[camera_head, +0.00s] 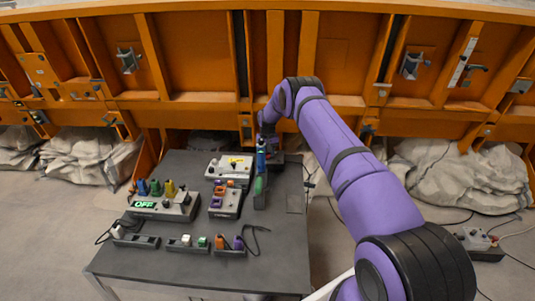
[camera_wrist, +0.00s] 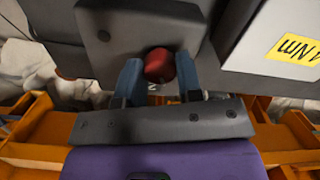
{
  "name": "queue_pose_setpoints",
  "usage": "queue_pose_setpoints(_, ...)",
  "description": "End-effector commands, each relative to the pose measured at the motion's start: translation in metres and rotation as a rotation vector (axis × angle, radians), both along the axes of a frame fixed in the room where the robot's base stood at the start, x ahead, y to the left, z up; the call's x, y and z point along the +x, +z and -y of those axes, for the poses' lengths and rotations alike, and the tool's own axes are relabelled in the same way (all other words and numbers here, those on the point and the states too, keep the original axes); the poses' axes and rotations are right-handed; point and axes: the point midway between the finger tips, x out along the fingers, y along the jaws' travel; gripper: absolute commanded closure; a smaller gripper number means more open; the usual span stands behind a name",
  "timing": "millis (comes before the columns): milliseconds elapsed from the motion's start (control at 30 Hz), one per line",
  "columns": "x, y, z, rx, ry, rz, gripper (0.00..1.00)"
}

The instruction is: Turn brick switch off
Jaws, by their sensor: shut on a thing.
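A red knob (camera_wrist: 159,62) sticks out of a dark grey block (camera_wrist: 135,30) in the wrist view. I take this block to be the brick switch, though no label on it shows. My gripper (camera_wrist: 158,80) has its two blue fingers on either side of the red knob, shut on it. In the head view my gripper (camera_head: 261,148) is at the back of the dark table, over its back right part, beside a dark block (camera_head: 291,159). The red knob is hidden there, and the switch's position cannot be read.
On the dark table (camera_head: 180,265) stand a light box with a yellow label (camera_head: 236,161), a box with a green "OFF" display (camera_head: 145,204), a box with orange and purple parts (camera_head: 226,203), and strips with small blocks (camera_head: 187,243). An orange wall (camera_head: 340,60) stands close behind.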

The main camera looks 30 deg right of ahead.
Motion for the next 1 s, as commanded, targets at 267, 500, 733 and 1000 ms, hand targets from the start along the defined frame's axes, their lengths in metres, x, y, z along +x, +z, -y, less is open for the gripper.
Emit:
queue_pose_setpoints(267, 0.0003, 0.0004, 0.0001, 0.000, 0.068, 0.001, 0.90)
queue_pose_setpoints(500, 0.0003, 0.0004, 0.0001, 0.000, 0.079, 0.001, 0.90)
queue_pose_setpoints(733, 0.0003, 0.0004, 0.0001, 0.000, 0.078, 0.001, 0.62)
queue_pose_setpoints(1000, 0.0001, 0.0002, 0.0000, 0.000, 0.077, 0.000, 0.41)
